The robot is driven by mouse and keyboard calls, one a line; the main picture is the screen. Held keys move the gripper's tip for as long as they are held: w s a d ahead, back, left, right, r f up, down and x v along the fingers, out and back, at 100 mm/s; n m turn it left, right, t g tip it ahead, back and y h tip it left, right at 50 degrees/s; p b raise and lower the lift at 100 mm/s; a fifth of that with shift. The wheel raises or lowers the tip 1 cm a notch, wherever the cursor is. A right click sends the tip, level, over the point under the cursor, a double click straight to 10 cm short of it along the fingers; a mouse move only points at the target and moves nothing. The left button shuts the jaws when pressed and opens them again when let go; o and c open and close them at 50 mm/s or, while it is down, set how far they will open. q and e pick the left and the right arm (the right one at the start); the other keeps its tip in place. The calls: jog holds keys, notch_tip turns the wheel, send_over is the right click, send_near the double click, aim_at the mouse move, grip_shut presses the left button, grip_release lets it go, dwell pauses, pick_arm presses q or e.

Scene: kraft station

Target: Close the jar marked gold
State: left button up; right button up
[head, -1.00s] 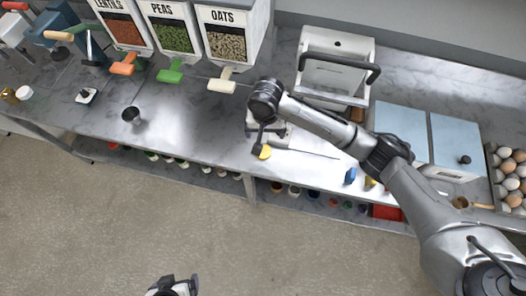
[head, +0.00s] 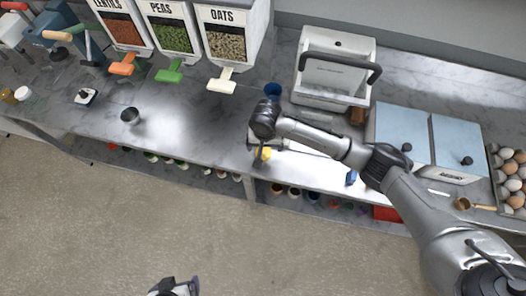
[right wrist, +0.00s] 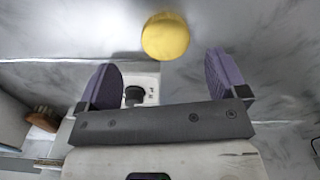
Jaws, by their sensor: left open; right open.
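A round yellow disc (head: 264,154) lies at the front of the counter; I cannot tell whether it is a lid or a jar top. In the right wrist view the yellow disc (right wrist: 165,37) is just beyond the fingertips, between their lines and apart from both. My right gripper (right wrist: 170,75) is open and empty, with its purple finger pads apart. In the head view my right gripper (head: 260,147) is above the counter beside the disc, mostly hidden by its wrist. My left gripper (head: 175,287) is open at the bottom edge, away from the counter. No gold marking is readable.
A small gold-brown jar (head: 7,95) and a white-topped jar (head: 24,93) stand at the far left. A dark metal cup (head: 130,116) stands left of centre, with clear counter around it. A blue cup (head: 272,90) is behind my right wrist. Dispensers (head: 232,45) line the back.

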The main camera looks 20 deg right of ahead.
aim_at(263, 153)
jog(key=f, duration=0.4)
jog(key=shift+a+f, duration=0.15)
jog(key=shift+a, duration=0.2)
jog(key=shift+f, duration=0.45)
jog(key=c, duration=1)
